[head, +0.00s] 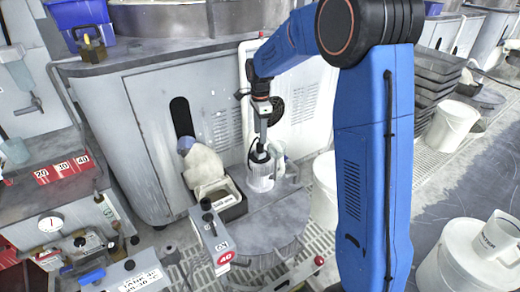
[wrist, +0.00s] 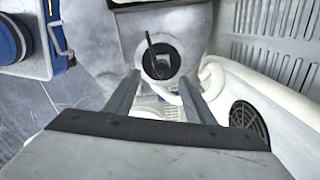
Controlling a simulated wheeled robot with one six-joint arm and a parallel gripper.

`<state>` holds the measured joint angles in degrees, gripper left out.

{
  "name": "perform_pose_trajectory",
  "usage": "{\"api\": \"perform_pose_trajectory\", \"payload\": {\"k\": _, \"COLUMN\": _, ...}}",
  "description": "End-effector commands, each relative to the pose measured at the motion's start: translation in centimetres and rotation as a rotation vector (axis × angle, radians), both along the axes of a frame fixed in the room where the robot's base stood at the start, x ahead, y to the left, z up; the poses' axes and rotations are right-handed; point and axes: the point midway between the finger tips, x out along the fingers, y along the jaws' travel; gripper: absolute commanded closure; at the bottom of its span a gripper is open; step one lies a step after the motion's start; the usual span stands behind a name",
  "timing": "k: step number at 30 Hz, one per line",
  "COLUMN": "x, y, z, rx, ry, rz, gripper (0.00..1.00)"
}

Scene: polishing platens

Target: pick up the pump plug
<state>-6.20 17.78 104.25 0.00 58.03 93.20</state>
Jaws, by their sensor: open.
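What looks like the pump plug is a small dark piece with a thin black stem (wrist: 158,62), between and just beyond my fingertips in the wrist view. It sits at the top of a pale cylindrical body. In the head view the dark piece (head: 258,154) is at the top of a whitish cylinder (head: 261,178) beside the grey cabinet. My gripper (head: 262,139) points down just above it. In the wrist view my gripper (wrist: 158,82) has its two grey fingers apart, with nothing clearly held. Whether a finger touches the dark piece I cannot tell.
A white curved hose (wrist: 245,85) runs close on the right in the wrist view. A grey box with white cloth (head: 205,172) stands left of the cylinder in the head view. A white bucket (head: 325,190) stands to the right. The grey cabinet (head: 150,120) is behind.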

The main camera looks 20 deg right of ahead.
Motion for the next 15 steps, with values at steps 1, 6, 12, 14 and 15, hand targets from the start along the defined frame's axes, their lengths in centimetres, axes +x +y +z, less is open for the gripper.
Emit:
{"api": "perform_pose_trajectory", "payload": {"k": 1, "x": 0.0, "y": 0.0, "z": -0.7, "rx": 0.000, "ry": 0.001, "rz": 0.000, "gripper": 0.51}}
{"api": "perform_pose_trajectory", "payload": {"k": 6, "x": 0.0, "y": 0.0, "z": -1.6, "rx": 0.000, "ry": 0.000, "rz": 0.000, "gripper": 0.51}}
{"api": "perform_pose_trajectory", "payload": {"k": 12, "x": 0.1, "y": -0.1, "z": -2.8, "rx": 0.000, "ry": 0.000, "rz": 0.000, "gripper": 0.51}}
{"api": "perform_pose_trajectory", "payload": {"k": 14, "x": 0.2, "y": -0.1, "z": -3.5, "rx": 0.000, "ry": 0.002, "rz": 0.000, "gripper": 0.51}}
{"api": "perform_pose_trajectory", "payload": {"k": 15, "x": 0.2, "y": -0.2, "z": -4.1, "rx": 0.000, "ry": 0.002, "rz": 0.000, "gripper": 0.51}}
